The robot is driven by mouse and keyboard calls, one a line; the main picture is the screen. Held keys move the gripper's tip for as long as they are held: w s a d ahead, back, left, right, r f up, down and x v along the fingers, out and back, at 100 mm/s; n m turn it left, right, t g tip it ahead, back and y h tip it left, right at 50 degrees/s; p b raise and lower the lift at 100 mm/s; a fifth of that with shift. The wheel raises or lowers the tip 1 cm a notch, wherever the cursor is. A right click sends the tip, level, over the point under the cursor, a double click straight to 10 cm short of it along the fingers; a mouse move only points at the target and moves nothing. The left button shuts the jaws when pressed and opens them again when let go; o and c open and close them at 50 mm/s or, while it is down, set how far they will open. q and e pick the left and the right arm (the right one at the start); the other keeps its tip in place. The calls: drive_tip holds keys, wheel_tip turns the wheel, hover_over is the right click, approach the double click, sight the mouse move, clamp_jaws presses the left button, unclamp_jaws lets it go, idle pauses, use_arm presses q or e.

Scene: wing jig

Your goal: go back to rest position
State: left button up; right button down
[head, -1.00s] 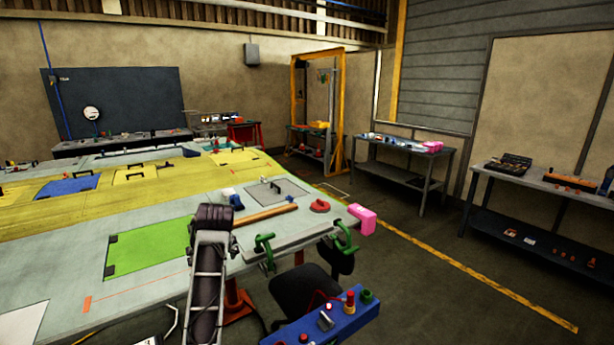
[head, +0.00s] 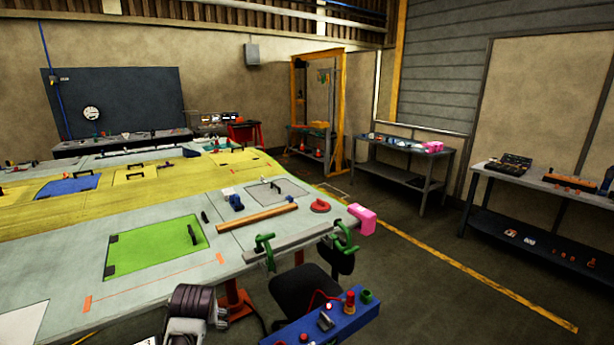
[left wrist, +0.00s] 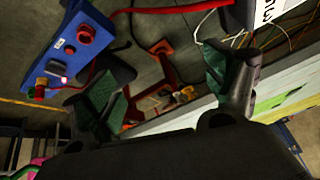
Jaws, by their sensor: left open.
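My left gripper (head: 190,318) is at the bottom of the head view, low in front of the near edge of the wing panel (head: 160,290). Only part of it shows there. In the left wrist view its two fingers (left wrist: 160,88) are spread apart with nothing between them, above the floor and cables. The green hatch (head: 150,250) with its dark handle lies uncovered on the panel. My right gripper is in neither view.
A blue control box (head: 320,325) with red and green buttons stands right of the left gripper, beside a dark chair (head: 300,295). Green clamps (head: 265,250) and a pink block (head: 362,218) sit at the panel's edge. Side benches (head: 400,165) stand at the right, with clear floor between.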

use_arm(q)
drive_tip(key=s+d+f+m+g+h, duration=0.1)
drive_tip(key=s+d+f+m, duration=0.15)
drive_tip(key=s, duration=0.55)
drive_tip(key=s+d+f+m+h, duration=0.1)
drive_tip(key=s+f, duration=0.2)
drive_tip(key=s, duration=0.5)
drive_tip(key=s+d+f+m+g+h, duration=0.1)
drive_tip(key=s+d+f+m, duration=0.15)
drive_tip(key=s, duration=0.45)
drive_tip(key=s+f+g+b, duration=0.1)
drive_tip(key=s+f+b, duration=0.15)
drive_tip(key=f, duration=3.25)
drive_tip(key=s+a+f, duration=0.2)
drive_tip(key=s+f, duration=0.9)
drive_tip(key=s+a+f+g+b, duration=0.1)
drive_tip(key=s+a+f, duration=0.1)
drive_tip(key=s+f, duration=0.9)
drive_tip(key=shift+s+a+n+b, duration=0.3)
drive_tip(key=shift+s, duration=0.1)
